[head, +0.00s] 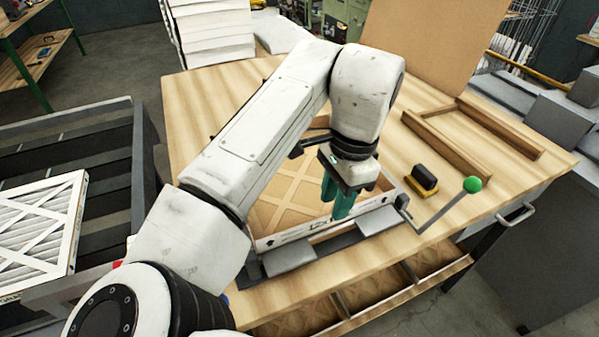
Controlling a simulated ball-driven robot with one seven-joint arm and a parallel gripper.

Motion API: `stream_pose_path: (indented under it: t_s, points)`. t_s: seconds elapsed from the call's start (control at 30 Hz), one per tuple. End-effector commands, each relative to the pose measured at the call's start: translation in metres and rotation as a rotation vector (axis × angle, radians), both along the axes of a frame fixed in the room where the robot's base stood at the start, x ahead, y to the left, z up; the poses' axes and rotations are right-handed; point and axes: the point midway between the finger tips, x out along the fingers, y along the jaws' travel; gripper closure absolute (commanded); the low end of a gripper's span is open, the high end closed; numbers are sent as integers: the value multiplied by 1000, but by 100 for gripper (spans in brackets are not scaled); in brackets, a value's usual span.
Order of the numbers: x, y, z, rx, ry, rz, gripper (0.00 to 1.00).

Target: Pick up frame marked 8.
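My gripper (337,205), with teal fingers, points down over the front edge of a cardboard-framed filter (285,190) on the wooden table. Whether the fingers are apart or closed on the edge is not clear. This filter has a tan lattice face and a white front edge with small dark print, only partly readable. It lies in a grey metal fixture (290,257), and my arm hides much of it. More lattice-faced frames (300,318) lie in the compartments below the table's front edge. I cannot make out an 8 on any frame.
A lever with a green knob (472,184) rises at the fixture's right. A black and yellow block (421,180) and a wooden corner guide (445,140) are on the table (215,95). A white pleated filter (40,230) lies on a dark rack at left.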

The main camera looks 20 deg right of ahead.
Motion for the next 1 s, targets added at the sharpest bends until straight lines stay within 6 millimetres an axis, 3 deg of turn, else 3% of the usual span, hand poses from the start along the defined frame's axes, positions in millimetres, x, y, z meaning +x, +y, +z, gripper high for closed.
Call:
stream_pose_path:
  t_s: [0.33, 0.63, 1.0]
  points:
    - [3, 2, -43, 0, 2, 0, 67]
    - [3, 2, -49, 0, 0, 0, 67]
    - [3, 2, -48, 0, 0, 0, 100]
